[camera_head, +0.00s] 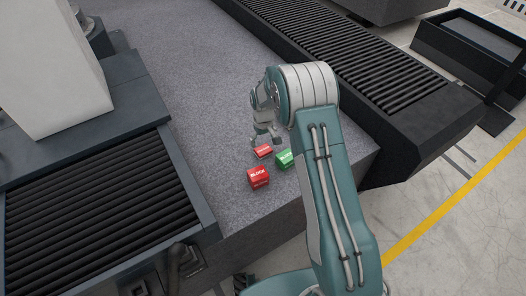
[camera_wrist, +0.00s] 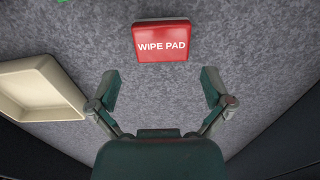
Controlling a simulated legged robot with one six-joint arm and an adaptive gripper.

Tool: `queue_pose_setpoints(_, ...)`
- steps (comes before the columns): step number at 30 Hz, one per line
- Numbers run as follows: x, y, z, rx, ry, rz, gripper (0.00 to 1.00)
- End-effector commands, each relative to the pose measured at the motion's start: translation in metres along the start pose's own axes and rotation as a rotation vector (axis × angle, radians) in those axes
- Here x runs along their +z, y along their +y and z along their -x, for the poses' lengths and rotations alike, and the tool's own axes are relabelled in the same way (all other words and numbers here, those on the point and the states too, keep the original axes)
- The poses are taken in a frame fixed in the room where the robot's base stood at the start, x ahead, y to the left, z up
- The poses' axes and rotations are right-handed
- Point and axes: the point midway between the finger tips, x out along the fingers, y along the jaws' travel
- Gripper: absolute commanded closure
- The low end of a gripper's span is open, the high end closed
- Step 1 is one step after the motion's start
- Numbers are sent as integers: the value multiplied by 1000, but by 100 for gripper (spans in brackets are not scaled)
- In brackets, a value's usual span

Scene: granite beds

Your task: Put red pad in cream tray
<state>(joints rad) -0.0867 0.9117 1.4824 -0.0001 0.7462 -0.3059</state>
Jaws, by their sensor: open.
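The red pad (camera_wrist: 161,54), lettered "WIPE PAD", lies flat on the grey granite just ahead of my open gripper (camera_wrist: 160,84) in the wrist view. The space between the fingers is empty, and the pad is beyond the fingertips, roughly centred. In the head view the red pad (camera_head: 263,152) lies just below my gripper (camera_head: 267,139). The cream tray (camera_wrist: 68,82) is at the left of the wrist view, cut off by the frame edge, and its visible inside is empty. I cannot make out the tray in the head view.
A red block (camera_head: 258,177) and a green block (camera_head: 284,158) stand close to the pad. A bit of green (camera_wrist: 62,1) shows at the wrist view's top edge. Roller conveyors (camera_head: 85,215) flank the granite bed (camera_head: 190,60) on both sides. The far granite is clear.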

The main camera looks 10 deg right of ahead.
Motion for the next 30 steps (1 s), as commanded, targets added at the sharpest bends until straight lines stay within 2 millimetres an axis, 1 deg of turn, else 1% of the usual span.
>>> queue_pose_setpoints(2,1,-1,-8,-1,-3,0,0)
queue_pose_setpoints(9,4,-3,-44,-1,-2,0,0)
queue_pose_setpoints(12,3,-3,-49,-1,-1,0,0)
queue_pose_setpoints(17,3,-3,-49,-1,0,0,0)
queue_pose_setpoints(19,3,-3,-49,-1,0,0,27)
queue_pose_setpoints(20,3,-3,-49,-1,0,0,38)
queue_pose_setpoints(21,3,-3,-49,-1,-1,0,44)
queue_pose_setpoints(25,3,-3,-49,-1,-1,0,44)
queue_pose_setpoints(26,3,-3,-49,-1,-1,0,50)
queue_pose_setpoints(30,3,-3,-49,-1,-1,0,50)
